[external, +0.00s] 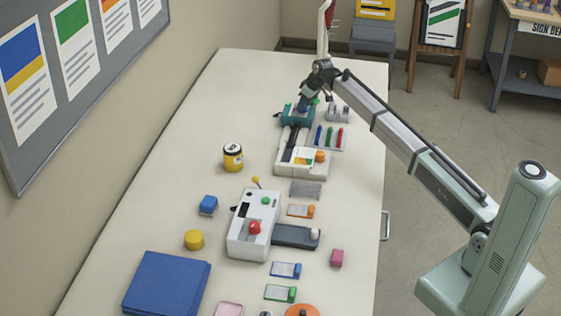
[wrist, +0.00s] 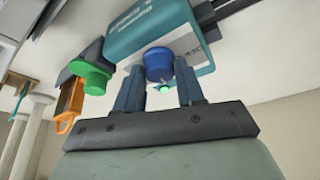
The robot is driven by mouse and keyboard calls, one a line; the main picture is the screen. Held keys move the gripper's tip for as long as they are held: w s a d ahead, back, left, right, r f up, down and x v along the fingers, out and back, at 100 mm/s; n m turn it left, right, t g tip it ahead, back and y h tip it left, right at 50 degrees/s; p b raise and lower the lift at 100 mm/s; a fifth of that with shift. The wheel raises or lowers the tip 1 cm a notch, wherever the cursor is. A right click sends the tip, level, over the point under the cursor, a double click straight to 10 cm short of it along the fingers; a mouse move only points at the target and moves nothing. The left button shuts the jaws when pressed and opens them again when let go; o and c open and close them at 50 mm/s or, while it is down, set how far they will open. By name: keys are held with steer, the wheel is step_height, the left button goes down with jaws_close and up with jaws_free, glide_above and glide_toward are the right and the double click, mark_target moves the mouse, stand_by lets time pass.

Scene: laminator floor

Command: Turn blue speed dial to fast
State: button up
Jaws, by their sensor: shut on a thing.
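A small bright green spot shows at the dial's lower edge. Part of the label is hidden behind the dial and fingers, and I cannot read its setting. In the external view the teal machine (external: 290,119) stands at the far end of the table, with my gripper (external: 303,106) over it.
A green knob (wrist: 92,78) and an orange piece (wrist: 68,105) are left of the dial in the wrist view. A white machine (external: 292,166) and a tray of coloured pens (external: 328,138) stand nearer. The table's left side is mostly clear beyond the yellow jar (external: 233,160).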

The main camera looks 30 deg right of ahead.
steer(key=m+h, duration=0.1)
steer(key=m, duration=0.1)
steer(key=m+h, duration=0.1)
steer(key=m, duration=0.2)
steer(key=shift+a+m, duration=0.2)
steer(key=shift+m, duration=0.1)
steer(key=shift+a+m+h, duration=0.1)
steer(key=shift+m+h, duration=0.8)
steer(key=shift+m, duration=1.4)
steer(key=o, duration=1)
steer(key=v, duration=1.3)
steer(key=shift+a+r, duration=0.1)
steer(key=shift+r, duration=0.35)
